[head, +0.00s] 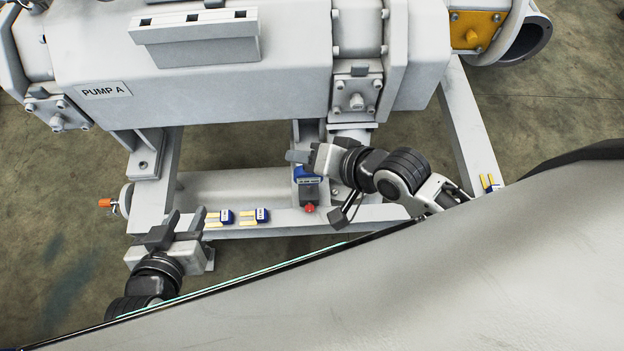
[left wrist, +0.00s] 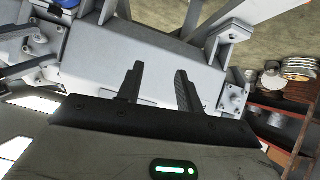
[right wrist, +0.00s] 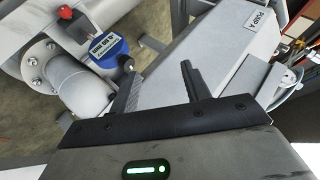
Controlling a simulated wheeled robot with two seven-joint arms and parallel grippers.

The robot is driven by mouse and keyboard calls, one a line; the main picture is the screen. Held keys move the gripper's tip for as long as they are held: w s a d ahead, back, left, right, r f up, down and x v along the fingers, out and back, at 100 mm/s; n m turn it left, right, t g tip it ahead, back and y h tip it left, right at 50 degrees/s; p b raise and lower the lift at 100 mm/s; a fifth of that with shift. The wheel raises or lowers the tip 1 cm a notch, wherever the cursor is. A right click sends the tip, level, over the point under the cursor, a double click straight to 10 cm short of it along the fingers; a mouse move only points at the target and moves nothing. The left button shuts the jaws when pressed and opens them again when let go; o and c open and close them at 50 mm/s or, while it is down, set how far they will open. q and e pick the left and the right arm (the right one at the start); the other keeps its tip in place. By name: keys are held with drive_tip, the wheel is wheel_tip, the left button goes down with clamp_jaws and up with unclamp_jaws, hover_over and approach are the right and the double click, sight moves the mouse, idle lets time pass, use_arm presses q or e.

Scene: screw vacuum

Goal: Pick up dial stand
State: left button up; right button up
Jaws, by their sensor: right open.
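What looks like the dial stand, a blue gauge with a small display on a dark base with a red knob (head: 309,208), stands by the pump frame's front rail in the head view. My right gripper (head: 299,160) is open and empty above it and hides part of it. In the right wrist view the blue gauge (right wrist: 107,47) shows left of the fingers (right wrist: 158,82), near the left fingertip; I cannot tell whether they touch. A red knob (right wrist: 66,12) is behind it. My left gripper (head: 180,228) is open and empty by the frame's left end; its fingers are apart in the left wrist view (left wrist: 158,88).
Another (head: 490,184) is at the right. The large grey pump (head: 220,75) overhangs the frame. An orange knob (head: 105,203) sticks out at the left.

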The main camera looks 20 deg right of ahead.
drive_tip(key=w+m+g, duration=0.1)
drive_tip(key=m, duration=0.2)
drive_tip(key=m+g+h, duration=0.2)
drive_tip(key=m+g, duration=0.4)
drive_tip(key=m, duration=0.7)
approach(308, 175)
drive_tip(key=f+b, duration=0.1)
drive_tip(key=f, duration=0.1)
drive_tip(key=w+f+b, duration=0.1)
drive_tip(key=f, duration=0.1)
drive_tip(key=f+b, duration=0.1)
drive_tip(key=f, duration=0.1)
drive_tip(key=shift+w+a+f+b, duration=0.25)
drive_tip(key=shift+a+f+b, duration=0.1)
drive_tip(key=shift+a+f, duration=0.05)
drive_tip(key=b+x, duration=0.2)
drive_tip(key=x, duration=0.3)
drive_tip(key=shift+a+f, duration=0.1)
drive_tip(key=shift+a, duration=0.1)
use_arm(q)
drive_tip(key=shift+d+f+t, duration=0.25)
drive_tip(key=shift+f+t, duration=0.15)
drive_tip(key=shift+f, duration=0.5)
use_arm(e)
clamp_jaws()
use_arm(q)
drive_tip(key=shift+f, duration=0.2)
drive_tip(key=shift+r, duration=0.1)
